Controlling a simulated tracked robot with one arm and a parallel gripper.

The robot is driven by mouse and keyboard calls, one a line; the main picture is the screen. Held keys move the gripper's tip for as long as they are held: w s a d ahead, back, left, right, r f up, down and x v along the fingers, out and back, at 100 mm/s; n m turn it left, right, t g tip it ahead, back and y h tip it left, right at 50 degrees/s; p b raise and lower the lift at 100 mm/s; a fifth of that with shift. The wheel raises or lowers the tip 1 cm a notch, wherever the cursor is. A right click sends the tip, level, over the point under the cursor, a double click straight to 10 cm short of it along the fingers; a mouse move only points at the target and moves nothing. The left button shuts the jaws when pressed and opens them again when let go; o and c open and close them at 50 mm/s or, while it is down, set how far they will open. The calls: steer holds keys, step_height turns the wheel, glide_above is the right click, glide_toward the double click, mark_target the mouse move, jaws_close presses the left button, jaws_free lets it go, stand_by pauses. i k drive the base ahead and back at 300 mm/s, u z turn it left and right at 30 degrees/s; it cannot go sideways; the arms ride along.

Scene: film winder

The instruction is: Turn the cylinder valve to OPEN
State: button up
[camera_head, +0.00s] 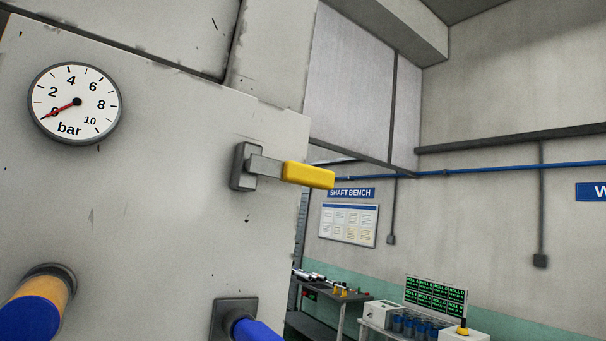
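A lever with a yellow grip (308,175) and a flat grey arm sits on a dark grey mount (241,167) on the pale panel (165,190). The lever points right, close to level. No OPEN or SHUT marking can be read beside it, and no label names it as the cylinder valve. A round bar gauge (76,103) at the upper left has its red needle at about 0. My gripper cannot be made out in this view, so its state is hidden.
An orange fitting with a blue end (38,305) sticks out at the lower left. A blue rod (252,330) comes from a dark square plate at bottom centre. Behind, at right, are a SHAFT BENCH sign (352,193), a workbench (326,299) and green displays (435,295).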

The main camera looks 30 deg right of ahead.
mark_target(297, 173)
steer(key=u, duration=1.2)
steer(key=k, duration=1.1)
steer(key=z, duration=1.7)
steer(key=i, duration=1)
